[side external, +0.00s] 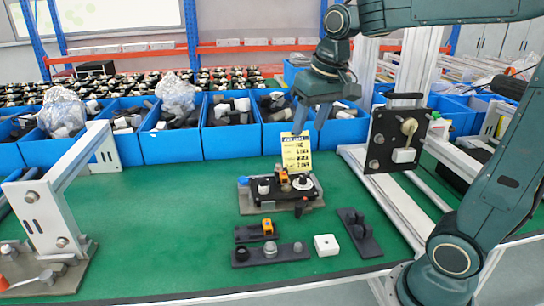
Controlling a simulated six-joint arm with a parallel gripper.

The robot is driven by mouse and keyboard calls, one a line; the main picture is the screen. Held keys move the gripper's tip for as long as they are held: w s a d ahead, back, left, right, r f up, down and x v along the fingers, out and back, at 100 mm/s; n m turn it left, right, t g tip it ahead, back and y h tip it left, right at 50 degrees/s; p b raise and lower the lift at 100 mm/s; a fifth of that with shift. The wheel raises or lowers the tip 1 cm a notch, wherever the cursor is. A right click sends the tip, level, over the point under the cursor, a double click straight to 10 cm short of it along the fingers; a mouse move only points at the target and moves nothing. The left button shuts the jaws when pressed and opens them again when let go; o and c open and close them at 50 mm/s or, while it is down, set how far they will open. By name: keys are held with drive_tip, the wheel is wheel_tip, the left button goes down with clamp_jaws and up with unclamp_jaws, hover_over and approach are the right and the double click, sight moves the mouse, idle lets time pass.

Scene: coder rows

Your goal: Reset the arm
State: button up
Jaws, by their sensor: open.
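My gripper (311,118) hangs from my dark green arm at the upper middle of the side external view, with its fingers pointing down. It is open, and I see nothing held between the fingers. It is in the air above the green work mat (150,225), over the far side. A yellow label card (297,152) stands upright just below it. In front of the card, a grey fixture plate (262,205) carries black, white and orange parts. Whether the fingers touch the card is hard to tell.
A row of blue bins (230,138) with black and white parts lines the back. Dark holders (270,254), (360,232) and a white block (326,245) lie in front of the fixture. A metal frame (65,190) stands left; a black plate unit (396,140) stands right.

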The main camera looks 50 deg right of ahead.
drive_tip(key=s+a+f+n+t, duration=0.1)
drive_tip(key=s+a+n, duration=0.1)
drive_tip(key=s, duration=0.5)
drive_tip(key=s+a+f+n+t, duration=0.1)
drive_tip(key=s+a+f, duration=0.1)
drive_tip(key=s, duration=0.5)
drive_tip(key=shift+s+a+f+n+y, duration=0.15)
drive_tip(key=shift+a+f+n+y, duration=0.2)
drive_tip(key=shift+a, duration=0.45)
